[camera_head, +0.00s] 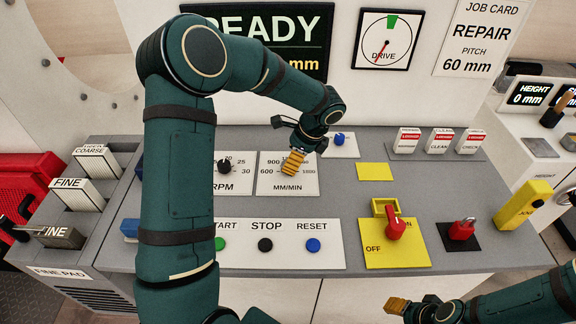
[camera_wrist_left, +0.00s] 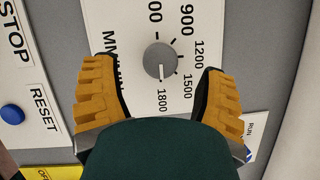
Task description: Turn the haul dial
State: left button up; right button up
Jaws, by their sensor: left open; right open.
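The haul dial is taken to be the grey round knob (camera_wrist_left: 159,61) on the white MM/MIN plate (camera_head: 306,189), with a scale that includes 900, 1200, 1500 and 1800 in the left wrist view. My left gripper (camera_head: 292,162) is over that plate and hides the knob in the head view. In the left wrist view the open yellow fingers (camera_wrist_left: 160,66) stand on either side of the knob, with a gap on both sides. Whether they are level with it is unclear. My right gripper (camera_head: 397,304) is open and empty at the lower right, in front of the console.
The RPM dial (camera_head: 223,166) is to the left. START (camera_head: 220,243), STOP (camera_head: 265,244) and RESET (camera_head: 313,245) buttons are in front. A red switch (camera_head: 396,228) on a yellow plate is to the right. The READY screen (camera_head: 270,35) stands behind.

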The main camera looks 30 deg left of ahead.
pick_arm(q)
jog(key=shift+x, duration=1.75)
jog(key=c, duration=1.2)
